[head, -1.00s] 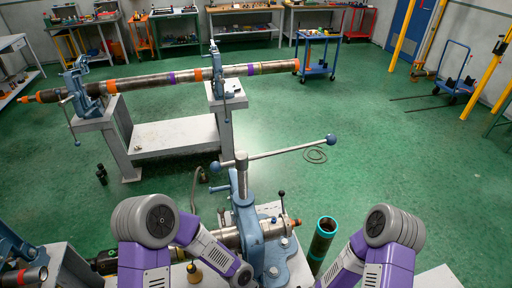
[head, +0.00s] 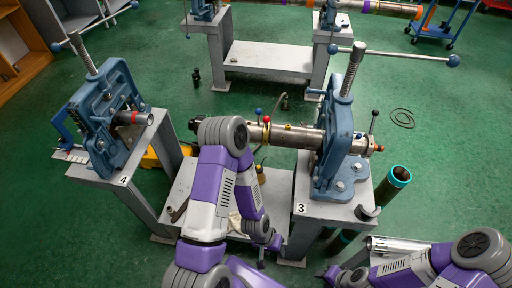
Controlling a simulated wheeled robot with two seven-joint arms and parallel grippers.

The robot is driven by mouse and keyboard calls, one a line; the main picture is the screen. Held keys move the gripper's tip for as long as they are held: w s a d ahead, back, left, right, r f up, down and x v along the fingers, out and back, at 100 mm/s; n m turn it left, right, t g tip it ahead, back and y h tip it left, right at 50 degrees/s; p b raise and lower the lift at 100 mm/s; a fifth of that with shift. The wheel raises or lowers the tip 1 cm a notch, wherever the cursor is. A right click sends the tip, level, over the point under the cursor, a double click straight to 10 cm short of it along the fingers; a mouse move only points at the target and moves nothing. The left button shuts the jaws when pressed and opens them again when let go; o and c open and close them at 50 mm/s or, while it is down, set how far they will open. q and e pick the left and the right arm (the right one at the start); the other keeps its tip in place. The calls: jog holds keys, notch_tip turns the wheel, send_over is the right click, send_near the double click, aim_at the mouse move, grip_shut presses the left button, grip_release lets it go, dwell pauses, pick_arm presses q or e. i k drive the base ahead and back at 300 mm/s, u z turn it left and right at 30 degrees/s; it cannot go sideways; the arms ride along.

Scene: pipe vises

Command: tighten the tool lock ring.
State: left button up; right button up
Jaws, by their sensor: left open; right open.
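A steel pipe-shaped tool (head: 292,136) lies level through the blue vise (head: 335,150) on the stand marked 3. A yellow ring (head: 266,131) and small levers with blue and red knobs sit on its left part. A dark lever (head: 373,122) and an orange tip (head: 380,148) are at its right end. I cannot tell which collar is the lock ring. My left gripper (head: 268,254) is open and empty, pointing down left of the stand, below the tool. My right gripper (head: 334,275) is open at the bottom edge, below and apart from the tool.
A second blue vise (head: 105,120) on the stand marked 4 holds a short pipe (head: 133,118). The vise's long handle bar (head: 395,54) reaches right. A teal-rimmed upright tube (head: 392,183) stands right of stand 3. Green floor is clear at the right.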

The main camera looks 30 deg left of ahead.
aim_at(267, 119)
jog(key=u, duration=0.5)
jog(key=k, duration=0.6)
jog(key=u, duration=0.6)
jog(key=i, duration=1.05)
jog(key=z, duration=0.35)
